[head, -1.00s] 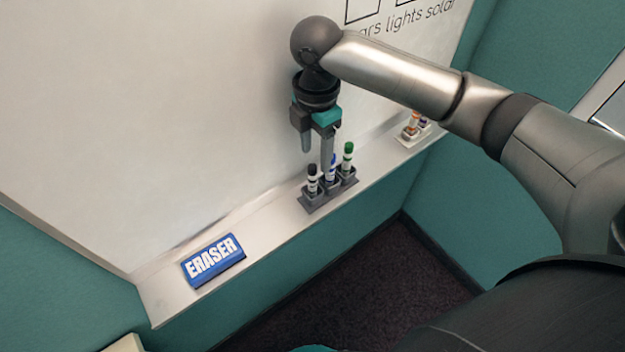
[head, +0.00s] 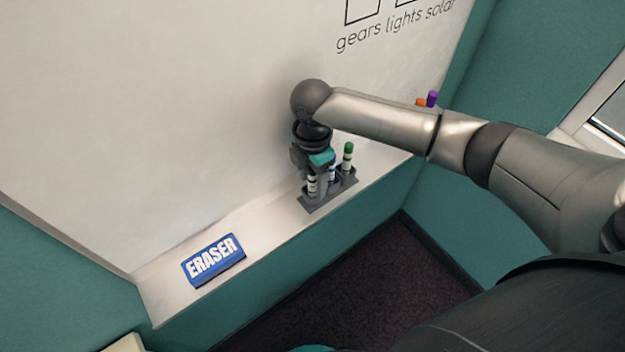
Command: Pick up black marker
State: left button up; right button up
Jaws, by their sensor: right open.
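The black marker (head: 312,185) stands upright in the left cup of a grey holder (head: 340,198) on the whiteboard ledge. Its cap is hidden behind my right gripper (head: 314,182). My right gripper points down over the black marker, open, with its fingers lowered around or close beside it; I cannot tell whether they touch it. A blue marker (head: 332,172) in the middle cup is partly hidden by the gripper. A green marker (head: 348,158) stands in the right cup. My left gripper is not in view.
A blue eraser (head: 213,260) lies on the ledge (head: 262,212) to the left, with bare ledge between it and the holder. The whiteboard (head: 170,110) rises close behind. Orange and purple markers (head: 432,98) show at the far right, partly behind my arm.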

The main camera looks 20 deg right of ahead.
grip_shut()
jog(key=shift+r, duration=0.1)
dwell(0.7)
